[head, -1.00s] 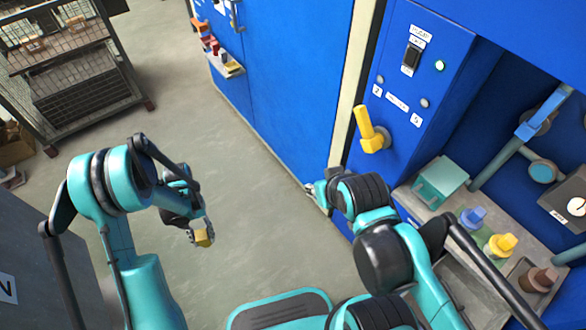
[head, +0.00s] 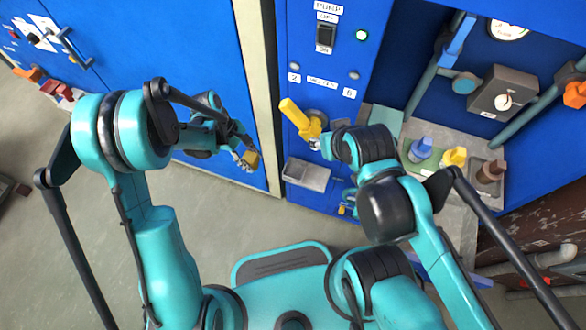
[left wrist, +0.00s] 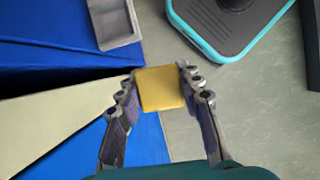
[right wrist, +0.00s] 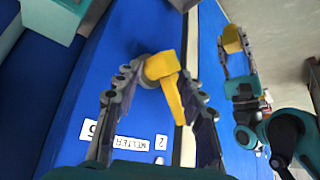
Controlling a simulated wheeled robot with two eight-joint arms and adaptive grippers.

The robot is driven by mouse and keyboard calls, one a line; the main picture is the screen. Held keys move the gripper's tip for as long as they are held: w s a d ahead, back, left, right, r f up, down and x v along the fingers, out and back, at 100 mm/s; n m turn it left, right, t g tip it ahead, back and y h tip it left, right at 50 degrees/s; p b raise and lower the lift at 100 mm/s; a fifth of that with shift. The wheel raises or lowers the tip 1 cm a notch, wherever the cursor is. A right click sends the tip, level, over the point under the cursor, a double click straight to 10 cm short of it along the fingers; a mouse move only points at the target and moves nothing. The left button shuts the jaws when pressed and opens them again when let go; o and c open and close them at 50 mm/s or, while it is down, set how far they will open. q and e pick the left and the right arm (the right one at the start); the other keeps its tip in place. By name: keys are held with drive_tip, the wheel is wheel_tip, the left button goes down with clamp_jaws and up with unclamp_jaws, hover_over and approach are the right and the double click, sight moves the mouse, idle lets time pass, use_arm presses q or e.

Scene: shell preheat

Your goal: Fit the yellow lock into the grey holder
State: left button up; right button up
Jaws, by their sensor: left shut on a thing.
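The yellow lock (head: 251,161) is a small block between the fingertips of my left gripper (head: 243,160), in front of the blue cabinet. The left wrist view shows the lock (left wrist: 161,89) squeezed from both sides. The grey holder (head: 307,175), a shallow open box, sits low on the blue panel, right of the lock and apart from it; it shows at the top of the left wrist view (left wrist: 119,24). My right gripper (right wrist: 160,72) is open, its fingers either side of the yellow handle (right wrist: 172,88); contact is unclear. The handle also shows in the head view (head: 297,117).
A shelf at the right bears blue (head: 420,150), yellow (head: 453,158) and brown (head: 489,172) pieces. Pipes and a dark gauge box (head: 497,92) are behind it. My right arm fills the space right of the holder.

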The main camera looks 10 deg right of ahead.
use_arm(q)
drive_tip(key=shift+n, duration=0.3)
drive_tip(key=d+f+b, duration=0.1)
drive_tip(key=d, duration=0.2)
drive_tip(key=d+f+b, duration=0.1)
drive_tip(key=d+f, duration=0.1)
drive_tip(key=d, duration=0.2)
drive_tip(key=s+d+f+b, duration=0.1)
drive_tip(key=d+f, duration=0.1)
drive_tip(key=d, duration=0.2)
drive_tip(key=shift+d+f+b, duration=0.1)
drive_tip(key=shift+f+b, duration=0.05)
drive_tip(key=shift+b, duration=0.25)
drive_tip(key=d+f+b, duration=0.1)
drive_tip(key=d+f, duration=0.1)
drive_tip(key=d, duration=0.1)
drive_tip(key=shift+d+f+b, duration=0.25)
drive_tip(key=shift+b, duration=0.15)
clamp_jaws()
drive_tip(key=shift+a+r, duration=0.1)
drive_tip(key=shift+s, duration=0.1)
drive_tip(key=shift+f, duration=0.35)
drive_tip(key=o, duration=1.2)
unclamp_jaws()
